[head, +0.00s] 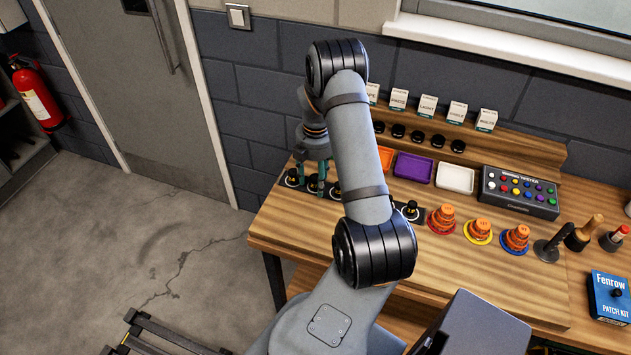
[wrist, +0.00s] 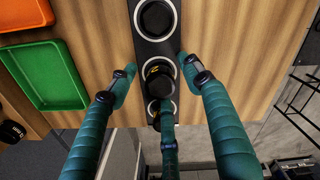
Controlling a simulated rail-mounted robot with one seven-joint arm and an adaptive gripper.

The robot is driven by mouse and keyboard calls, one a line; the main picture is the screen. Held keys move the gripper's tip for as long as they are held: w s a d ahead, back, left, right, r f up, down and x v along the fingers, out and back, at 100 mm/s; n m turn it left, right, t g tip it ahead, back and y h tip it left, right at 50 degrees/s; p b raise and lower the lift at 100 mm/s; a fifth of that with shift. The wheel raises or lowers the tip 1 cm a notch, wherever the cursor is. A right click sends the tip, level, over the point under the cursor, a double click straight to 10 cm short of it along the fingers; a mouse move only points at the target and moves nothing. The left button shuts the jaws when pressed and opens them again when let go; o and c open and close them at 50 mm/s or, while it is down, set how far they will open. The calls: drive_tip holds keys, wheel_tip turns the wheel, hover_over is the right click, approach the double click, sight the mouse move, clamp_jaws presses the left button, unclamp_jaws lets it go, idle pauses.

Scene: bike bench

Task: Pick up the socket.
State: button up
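A black strip (wrist: 140,42) holds several black sockets with yellow markings, each in a pale ring. In the wrist view one socket (wrist: 157,70) stands between my fingertips, with another socket (wrist: 156,18) above it and a third (wrist: 155,108) below, partly hidden by a finger. In the head view the strip's left-end socket (head: 292,179) and its right-end socket (head: 410,211) show clear of my arm. My gripper (wrist: 160,76) has teal fingers spread to both sides, with a gap to the socket, and one in the middle. It also shows over the strip's left part in the head view (head: 316,172).
Orange, purple (head: 413,167) and white (head: 455,178) trays lie behind the strip; a green tray (wrist: 45,75) shows in the wrist view. Orange stacked cones (head: 442,217), a button box (head: 518,191) and handled tools (head: 583,234) are to the right. The bench's left edge is near.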

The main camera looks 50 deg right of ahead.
drive_tip(key=shift+c, duration=1.2)
clamp_jaws()
drive_tip(key=shift+r, duration=0.1)
